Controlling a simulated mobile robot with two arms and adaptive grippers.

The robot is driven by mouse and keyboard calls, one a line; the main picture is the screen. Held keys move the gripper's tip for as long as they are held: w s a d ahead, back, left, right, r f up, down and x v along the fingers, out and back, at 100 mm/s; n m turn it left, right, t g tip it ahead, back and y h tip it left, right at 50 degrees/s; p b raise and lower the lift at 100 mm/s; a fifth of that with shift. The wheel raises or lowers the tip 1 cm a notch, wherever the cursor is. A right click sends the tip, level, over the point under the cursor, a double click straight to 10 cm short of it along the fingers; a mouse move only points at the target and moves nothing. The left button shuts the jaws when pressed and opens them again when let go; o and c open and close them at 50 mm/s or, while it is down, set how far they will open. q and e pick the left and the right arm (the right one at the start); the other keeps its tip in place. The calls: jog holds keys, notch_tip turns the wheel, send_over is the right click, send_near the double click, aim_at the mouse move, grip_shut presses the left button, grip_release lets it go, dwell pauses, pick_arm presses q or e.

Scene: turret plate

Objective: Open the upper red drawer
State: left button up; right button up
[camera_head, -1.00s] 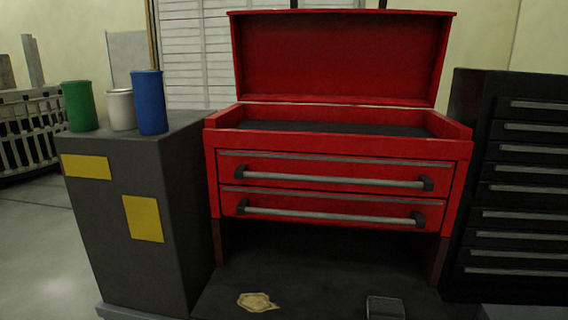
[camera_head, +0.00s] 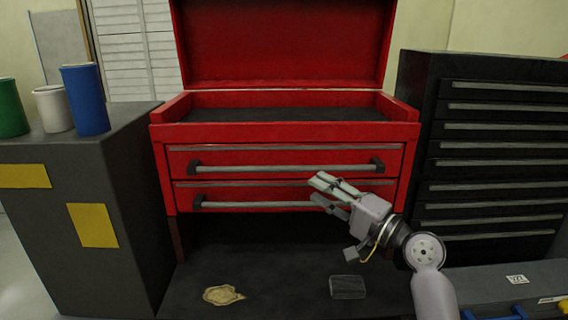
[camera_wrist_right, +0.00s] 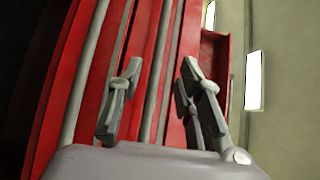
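The upper red drawer (camera_head: 228,158) of the red tool chest is closed, with a grey bar handle (camera_head: 270,169) on black end mounts. The lower red drawer (camera_head: 240,191) below it is also closed, and my right gripper covers part of it. My right gripper (camera_head: 318,190) is in front of the right half of the drawers, just below the upper handle, with its fingers apart and empty. In the right wrist view its open fingers (camera_wrist_right: 155,95) point toward the red drawer fronts and grey bars. My left gripper is not in view.
The chest's red lid (camera_head: 280,45) stands open. A dark cabinet (camera_head: 70,200) with green, white and blue cans stands at left. A black drawer cabinet (camera_head: 490,150) stands at right. A tan patch (camera_head: 222,295) and a small clear box (camera_head: 347,287) lie below the chest.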

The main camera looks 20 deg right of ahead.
aim_at(287, 171)
jog(key=p+x, duration=0.3)
jog(key=x, duration=0.8)
jog(key=shift+w+a, duration=0.1)
jog(key=shift+w, duration=0.2)
jog(key=shift+c, duration=0.2)
grip_shut()
jog(key=shift+f, duration=0.1)
